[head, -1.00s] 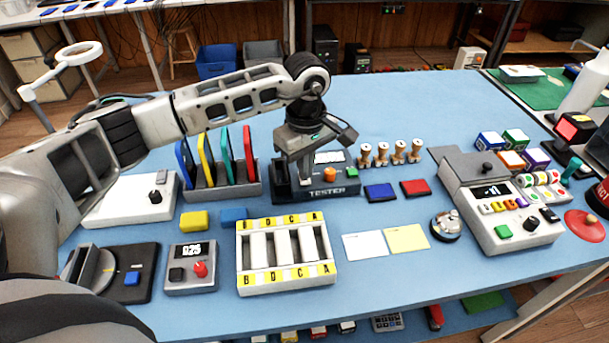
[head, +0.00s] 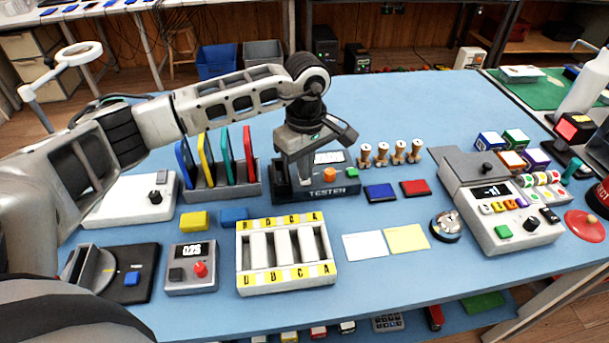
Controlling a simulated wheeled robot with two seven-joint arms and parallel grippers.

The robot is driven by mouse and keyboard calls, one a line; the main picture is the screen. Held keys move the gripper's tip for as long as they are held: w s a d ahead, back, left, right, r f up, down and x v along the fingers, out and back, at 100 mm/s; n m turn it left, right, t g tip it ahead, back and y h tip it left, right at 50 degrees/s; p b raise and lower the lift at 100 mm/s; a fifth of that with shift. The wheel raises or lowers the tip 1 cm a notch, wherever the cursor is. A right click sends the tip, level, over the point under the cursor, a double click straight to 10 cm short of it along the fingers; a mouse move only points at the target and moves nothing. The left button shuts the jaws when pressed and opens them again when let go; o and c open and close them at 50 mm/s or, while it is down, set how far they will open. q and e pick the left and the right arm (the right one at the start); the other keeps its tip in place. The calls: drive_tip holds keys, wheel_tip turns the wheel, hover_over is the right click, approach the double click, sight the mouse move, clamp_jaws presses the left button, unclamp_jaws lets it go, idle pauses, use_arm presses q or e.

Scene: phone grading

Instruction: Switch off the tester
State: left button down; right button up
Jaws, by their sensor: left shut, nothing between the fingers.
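The tester (head: 328,192) is a dark box with "TESTER" on its front, standing mid-table. It has an orange knob (head: 330,174), a green button (head: 351,173) and a pale display (head: 329,157) on top. My left gripper (head: 305,181) points down over the tester's left part, left of the orange knob. Its fingers are shut with nothing between them. The gripper hides part of the tester's top, and I cannot tell whether the fingertips touch it. My right gripper is not in view.
A rack of coloured phones (head: 223,190) stands left of the tester, and wooden pegs (head: 398,151) stand behind right. Blue (head: 380,192) and red (head: 415,188) pads lie to the right. A lettered tray (head: 287,280) is in front. A grey console (head: 505,215) stands further right.

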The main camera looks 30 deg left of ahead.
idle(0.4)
use_arm(q)
drive_tip(key=shift+f+b, duration=1)
drive_tip(key=shift+f, duration=0.1)
idle(0.3)
drive_tip(key=shift+r, duration=0.15)
wheel_tip(320, 180, up, 7)
drive_tip(key=p, duration=0.4)
idle(0.4)
idle(0.3)
